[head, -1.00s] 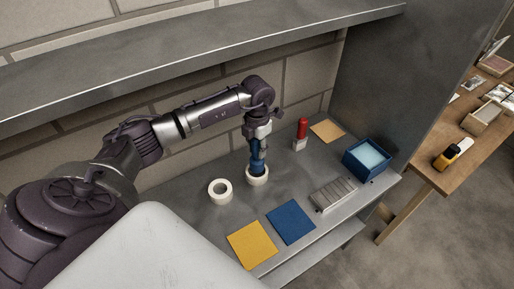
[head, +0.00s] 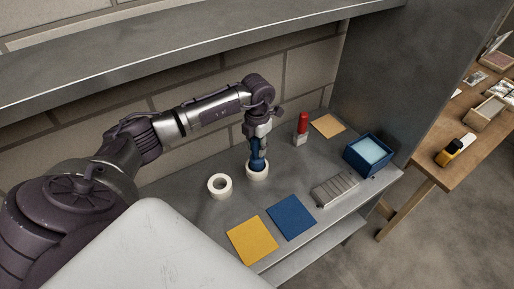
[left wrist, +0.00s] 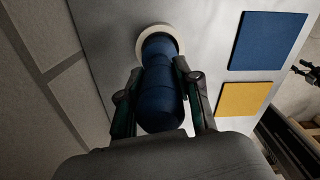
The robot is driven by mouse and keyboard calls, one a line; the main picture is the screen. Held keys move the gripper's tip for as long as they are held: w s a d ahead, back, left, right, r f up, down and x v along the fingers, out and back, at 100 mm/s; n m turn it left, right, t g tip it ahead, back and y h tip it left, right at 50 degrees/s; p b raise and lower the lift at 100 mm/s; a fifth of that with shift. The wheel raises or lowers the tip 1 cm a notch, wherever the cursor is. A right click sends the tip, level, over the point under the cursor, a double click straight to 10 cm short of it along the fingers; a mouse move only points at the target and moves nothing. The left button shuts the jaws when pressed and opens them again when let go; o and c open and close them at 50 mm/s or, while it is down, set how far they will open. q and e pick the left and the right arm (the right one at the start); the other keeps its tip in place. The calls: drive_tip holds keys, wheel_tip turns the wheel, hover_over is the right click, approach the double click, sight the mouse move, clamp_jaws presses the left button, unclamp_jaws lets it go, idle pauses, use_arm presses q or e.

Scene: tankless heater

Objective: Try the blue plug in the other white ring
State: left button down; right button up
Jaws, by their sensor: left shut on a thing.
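My left gripper (head: 257,146) is shut on the blue plug (head: 258,164) and points down. The plug is upright, with its lower end at the opening of one white ring (head: 257,174). In the left wrist view the plug (left wrist: 160,95) lies between the two fingers, and its narrower end overlaps the ring (left wrist: 144,35). I cannot tell how deep it sits. The other white ring (head: 211,187) lies empty to the left on the grey shelf. A dark, claw-like part at the right edge of the left wrist view may be my right gripper (left wrist: 306,72); its state is unclear.
A blue mat (head: 291,217) and a yellow mat (head: 252,240) lie in front of the rings. A red-topped object (head: 302,128), a grey ribbed block (head: 335,188) and a blue box (head: 367,156) stand to the right. An upper ledge (head: 190,58) runs above the arm.

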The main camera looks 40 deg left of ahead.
use_arm(q)
drive_tip(key=shift+f+b, duration=0.9)
drive_tip(key=shift+f, duration=0.3)
drive_tip(key=shift+f, duration=0.2)
drive_tip(key=shift+r+p, duration=0.35)
drive_tip(key=shift+r, duration=0.4)
idle(1.0)
drive_tip(key=shift+r, duration=0.3)
idle(0.4)
drive_tip(key=shift+r+p, duration=2.75)
drive_tip(key=shift+r, duration=1.2)
